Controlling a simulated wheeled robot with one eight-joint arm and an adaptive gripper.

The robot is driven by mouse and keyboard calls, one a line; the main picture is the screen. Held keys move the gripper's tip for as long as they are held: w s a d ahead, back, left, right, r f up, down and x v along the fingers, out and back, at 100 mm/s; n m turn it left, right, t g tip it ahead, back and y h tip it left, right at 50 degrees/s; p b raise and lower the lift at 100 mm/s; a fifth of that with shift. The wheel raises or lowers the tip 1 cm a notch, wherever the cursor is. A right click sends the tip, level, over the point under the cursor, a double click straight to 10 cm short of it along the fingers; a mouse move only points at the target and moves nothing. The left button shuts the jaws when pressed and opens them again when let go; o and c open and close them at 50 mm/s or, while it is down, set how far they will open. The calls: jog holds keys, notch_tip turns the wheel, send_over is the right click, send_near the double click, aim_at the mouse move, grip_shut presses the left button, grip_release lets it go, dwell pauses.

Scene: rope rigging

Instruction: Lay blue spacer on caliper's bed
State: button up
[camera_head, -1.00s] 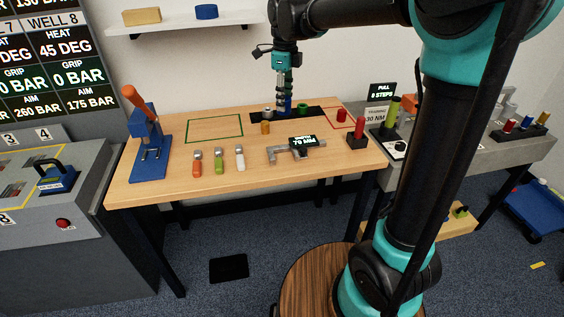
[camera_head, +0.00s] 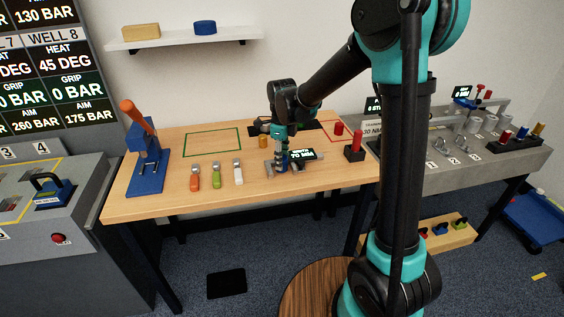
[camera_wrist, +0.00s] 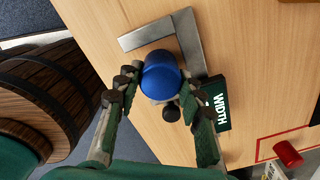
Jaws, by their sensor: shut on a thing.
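The blue spacer (camera_wrist: 160,80) is a short, round cylinder between my fingertips in the wrist view. My gripper (camera_head: 281,169) is shut on it and is low over the caliper in the head view. The caliper is a grey metal frame (camera_wrist: 146,36) with jaws and a black display (camera_wrist: 218,108) reading WIDTH; the display also shows in the head view (camera_head: 304,154). In the wrist view the spacer overlaps the caliper's beam and lies beside its corner. My gripper and the spacer hide part of the bed. I cannot tell whether the spacer touches it.
A blue press (camera_head: 147,165) stands at the table's left end. A red cylinder (camera_head: 339,128) stands in the red outline, and a red post in a dark block (camera_head: 354,152) is at right. The green outline is empty.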

jog(key=shift+f, duration=0.6)
jog(key=o, duration=1)
jog(key=shift+f, duration=0.1)
jog(key=shift+c, duration=0.2)
notch_tip(320, 180, up, 12)
jog(key=s+d+f+n+t, duration=0.2)
jog(key=s+d+f+n, duration=0.5)
jog(key=s+d+n, duration=0.2)
jog(key=s+d+f+n+t, duration=0.2)
jog(key=s+d+f+n, duration=0.5)
jog(key=s+d+n, duration=0.3)
jog(key=d+n, duration=0.2)
jog(key=d, duration=0.2)
jog(key=shift+s+d+n, duration=0.2)
jog(key=shift+d+n, duration=0.1)
